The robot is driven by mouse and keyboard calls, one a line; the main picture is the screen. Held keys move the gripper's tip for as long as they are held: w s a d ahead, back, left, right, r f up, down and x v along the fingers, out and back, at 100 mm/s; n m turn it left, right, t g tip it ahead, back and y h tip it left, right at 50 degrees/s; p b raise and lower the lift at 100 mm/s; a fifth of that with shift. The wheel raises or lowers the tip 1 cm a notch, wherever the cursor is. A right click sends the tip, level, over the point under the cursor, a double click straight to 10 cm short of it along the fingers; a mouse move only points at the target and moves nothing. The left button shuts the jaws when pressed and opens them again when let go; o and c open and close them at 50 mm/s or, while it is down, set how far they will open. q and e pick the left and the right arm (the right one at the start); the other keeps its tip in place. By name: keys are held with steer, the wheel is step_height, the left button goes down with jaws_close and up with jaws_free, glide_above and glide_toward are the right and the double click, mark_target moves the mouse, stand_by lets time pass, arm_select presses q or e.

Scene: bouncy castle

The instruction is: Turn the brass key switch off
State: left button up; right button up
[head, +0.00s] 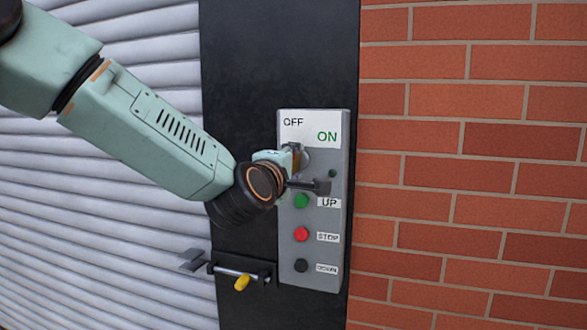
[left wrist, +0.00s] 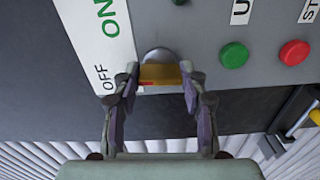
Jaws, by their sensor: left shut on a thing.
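The brass key (left wrist: 160,75) shows in the left wrist view as a yellow-brown bar in front of a round silver barrel (left wrist: 157,55). My left gripper (left wrist: 159,78) is shut on the key, with one finger at each end of the bar. In the head view my left gripper (head: 294,156) is at the upper part of the grey control box (head: 341,160), just below the OFF and ON labels (head: 310,130), and mostly hides the key. I cannot tell which label the key points to. My right gripper is in neither view.
Below the key are a green UP button (head: 301,201), a red STOP button (head: 301,234) and a black DOWN button (head: 301,265). A bolt with a yellow handle (head: 241,283) is at lower left. A ribbed shutter (head: 90,220) and brick wall (head: 470,150) flank the dark post.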

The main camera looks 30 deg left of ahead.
arm_select(q)
steer(key=shift+r+n, duration=0.15)
steer(key=shift+n, duration=0.35)
steer(key=o, duration=1.1)
steer(key=shift+o, duration=0.2)
